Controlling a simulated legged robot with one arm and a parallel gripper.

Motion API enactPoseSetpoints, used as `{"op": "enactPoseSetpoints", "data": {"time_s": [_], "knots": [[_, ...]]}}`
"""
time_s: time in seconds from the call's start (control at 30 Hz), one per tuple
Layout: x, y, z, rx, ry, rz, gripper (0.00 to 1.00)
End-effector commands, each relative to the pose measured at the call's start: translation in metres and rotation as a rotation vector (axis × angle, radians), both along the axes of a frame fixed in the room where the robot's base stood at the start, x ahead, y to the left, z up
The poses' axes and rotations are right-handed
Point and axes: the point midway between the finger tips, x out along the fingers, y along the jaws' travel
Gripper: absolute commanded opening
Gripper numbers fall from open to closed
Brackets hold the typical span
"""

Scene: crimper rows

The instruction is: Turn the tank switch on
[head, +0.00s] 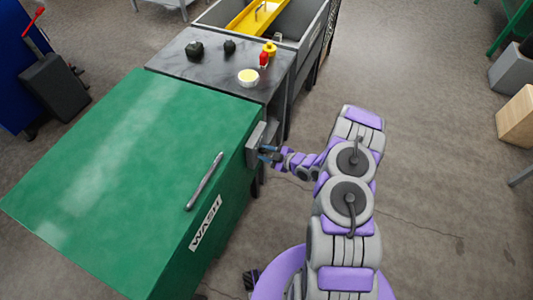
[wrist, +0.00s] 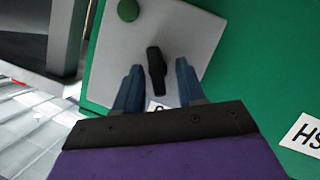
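The tank switch is a black knob (wrist: 157,70) on a light grey panel (wrist: 188,32) with a green round button (wrist: 128,10) near its top. In the wrist view the knob stands close to upright, slightly tilted, between my two blue fingertips. My gripper (wrist: 157,85) is open, with a gap on each side of the knob. In the head view my gripper (head: 268,153) is at the grey box (head: 256,143) on the side of the green tank (head: 135,165). The knob is hidden there. A label below the knob is mostly covered by my gripper.
A metal handle (head: 204,181) lies on the green lid, above a WASH label (head: 206,223).

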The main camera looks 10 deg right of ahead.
Motion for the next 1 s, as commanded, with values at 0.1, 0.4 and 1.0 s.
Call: {"op": "enactPoseSetpoints", "data": {"time_s": [0.1,0.4,1.0], "knots": [[0.0,-0.0005,0.0,0.0,0.0,0.0,0.31],[-0.0002,-0.0004,-0.0001,0.0,0.0,0.0,0.02],[0.0009,0.0,0.0045,0.064,0.09,0.003,0.0]]}}
